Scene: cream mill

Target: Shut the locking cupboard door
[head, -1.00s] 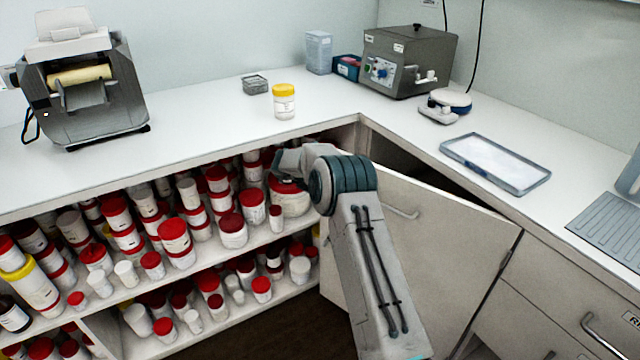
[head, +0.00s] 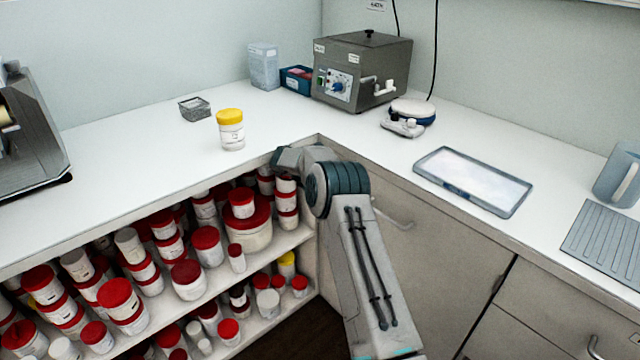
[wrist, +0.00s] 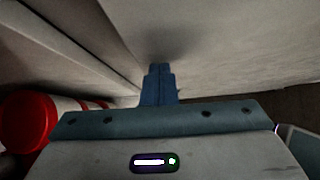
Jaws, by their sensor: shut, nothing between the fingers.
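The pale grey cupboard door (head: 435,255) is right of the corner, under the right-hand counter. In the head view its top edge runs close along the counter and no dark gap shows; it looks shut or nearly so. Its bar handle (head: 397,218) is partly behind my arm. My gripper (wrist: 158,80) is shut and empty. In the wrist view its blue fingers point at a pale panel and are very close to it; I cannot tell if they touch. In the head view my arm hides the door's left edge, and the fingertips are not clear.
Open shelves (head: 265,245) of red-lidded jars are left of my arm. A yellow-lidded jar (head: 231,130) stands on the counter above. A grey machine (head: 362,72), a round scale (head: 412,113) and a shallow tray (head: 473,182) stand on the counter. Drawers are at the lower right.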

